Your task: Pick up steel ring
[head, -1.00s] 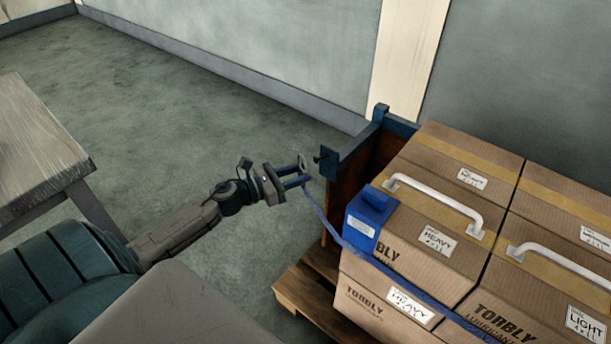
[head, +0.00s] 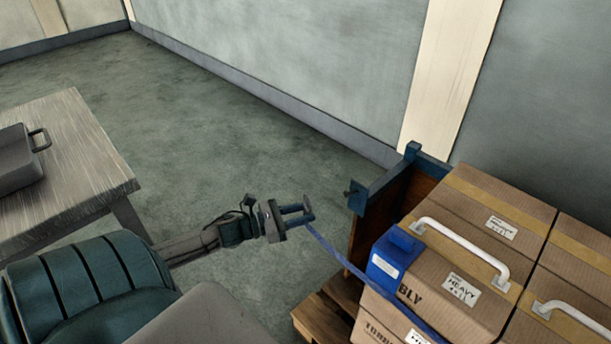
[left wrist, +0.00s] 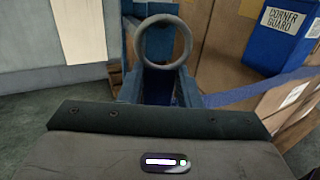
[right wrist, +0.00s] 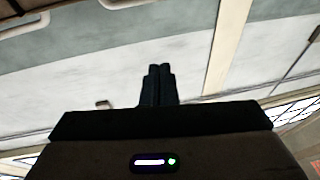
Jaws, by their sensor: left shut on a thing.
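The steel ring (left wrist: 138,42) shows in the left wrist view as a grey round ring, between the fingertips of my left gripper (left wrist: 160,72). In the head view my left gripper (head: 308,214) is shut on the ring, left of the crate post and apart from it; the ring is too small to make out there. A blue strap (head: 332,250) runs from the gripper down right across the boxes, past a blue corner guard (head: 388,262). My right gripper (right wrist: 160,72) has its fingers together and looks empty in the right wrist view.
Cardboard boxes (head: 440,270) with white handles stand on a wooden pallet (head: 322,318). A crate end with blue posts (head: 372,195) rises behind them. Floor between is clear.

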